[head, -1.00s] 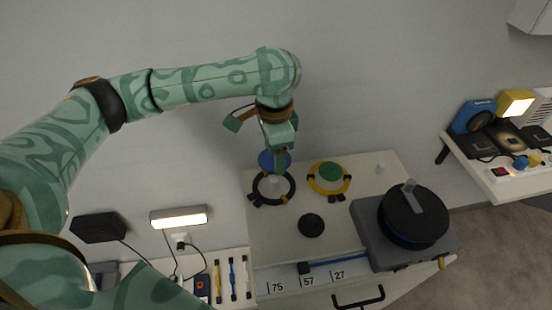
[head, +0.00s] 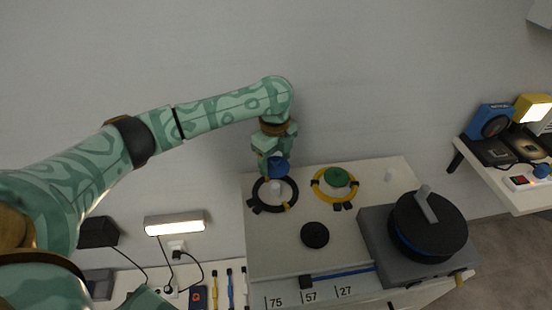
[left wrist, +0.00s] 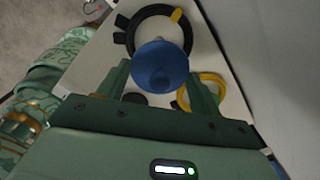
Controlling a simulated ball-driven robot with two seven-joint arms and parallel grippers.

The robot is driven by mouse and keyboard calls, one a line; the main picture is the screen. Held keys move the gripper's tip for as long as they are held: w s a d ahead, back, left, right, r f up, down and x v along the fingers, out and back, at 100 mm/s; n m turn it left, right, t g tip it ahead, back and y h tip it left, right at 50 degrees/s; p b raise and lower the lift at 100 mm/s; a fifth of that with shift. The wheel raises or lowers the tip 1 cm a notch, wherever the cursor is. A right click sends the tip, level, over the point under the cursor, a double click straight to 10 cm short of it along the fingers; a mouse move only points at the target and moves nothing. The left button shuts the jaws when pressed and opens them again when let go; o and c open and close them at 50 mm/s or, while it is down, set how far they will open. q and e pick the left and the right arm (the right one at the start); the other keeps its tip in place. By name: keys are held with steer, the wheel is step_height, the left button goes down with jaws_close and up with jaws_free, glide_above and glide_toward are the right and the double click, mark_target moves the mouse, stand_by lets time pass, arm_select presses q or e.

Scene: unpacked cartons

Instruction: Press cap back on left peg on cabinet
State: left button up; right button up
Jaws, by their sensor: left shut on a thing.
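My left gripper (head: 273,160) is shut on a blue cap (head: 278,167), above the back of the cabinet top (head: 265,238). In the left wrist view the cap (left wrist: 160,67) sits between the two fingers (left wrist: 158,74). A short pale peg (head: 277,187) stands inside a black ring (head: 262,205). In the head view the cap appears just above and behind this peg; whether they touch cannot be told. A green cap (head: 336,177) lies within a yellow ring (head: 319,189) to the right. My right gripper is out of view.
A black disc (head: 315,235) lies on the cabinet top. A grey box with a black dial (head: 428,227) stands at the right. A wall is close behind the gripper. A shelf with devices (head: 495,150) is farther right.

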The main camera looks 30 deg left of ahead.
mark_target(275, 168)
arm_select(q)
step_height(275, 168, down, 4)
steer(key=b, duration=0.4)
steer(key=shift+f+b, duration=0.2)
steer(key=shift+b, duration=0.1)
steer(key=shift+f, duration=0.6)
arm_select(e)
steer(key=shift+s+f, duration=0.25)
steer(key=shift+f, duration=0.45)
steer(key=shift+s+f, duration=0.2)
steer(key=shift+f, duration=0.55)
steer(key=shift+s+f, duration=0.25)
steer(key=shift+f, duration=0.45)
arm_select(q)
steer(key=shift+p, duration=0.35)
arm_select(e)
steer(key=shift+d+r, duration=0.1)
arm_select(q)
steer(key=shift+p, duration=0.45)
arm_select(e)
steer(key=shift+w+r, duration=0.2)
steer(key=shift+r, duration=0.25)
arm_select(q)
steer(key=shift+f, duration=0.9)
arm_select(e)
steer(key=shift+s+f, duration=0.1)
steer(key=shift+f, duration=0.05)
